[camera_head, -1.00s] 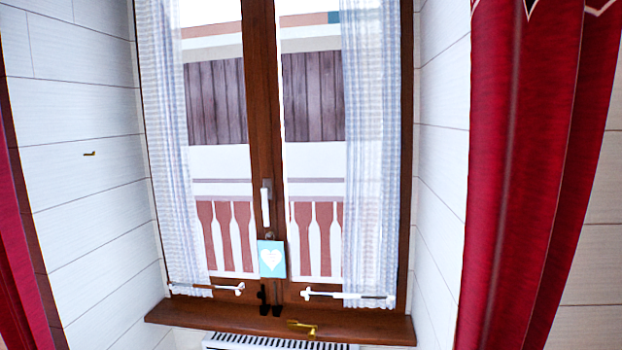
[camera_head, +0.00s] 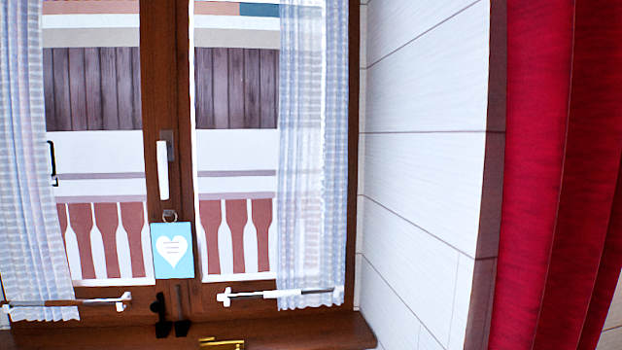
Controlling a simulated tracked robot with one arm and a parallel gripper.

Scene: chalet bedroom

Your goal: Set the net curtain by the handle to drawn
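A sheer, pale blue-checked net curtain hangs in two panels at the window. The left panel (camera_head: 28,170) is gathered at the left edge of the picture, which cuts it off. The right panel (camera_head: 308,150) is gathered against the right side of the frame. The glass between each panel and the middle post is bare. A white window handle (camera_head: 162,168) points down on the post. A small dark bracket (camera_head: 54,163) shows beside the left panel; I cannot tell what it is fixed to. My gripper is not in view.
Thin light rods (camera_head: 70,302) and (camera_head: 280,294) cross the panels' bottoms. A blue heart card (camera_head: 172,250) hangs below the handle. A brass fitting (camera_head: 222,344) shows near the sill (camera_head: 290,332). A white wall (camera_head: 430,150) and red curtain (camera_head: 560,170) are at right.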

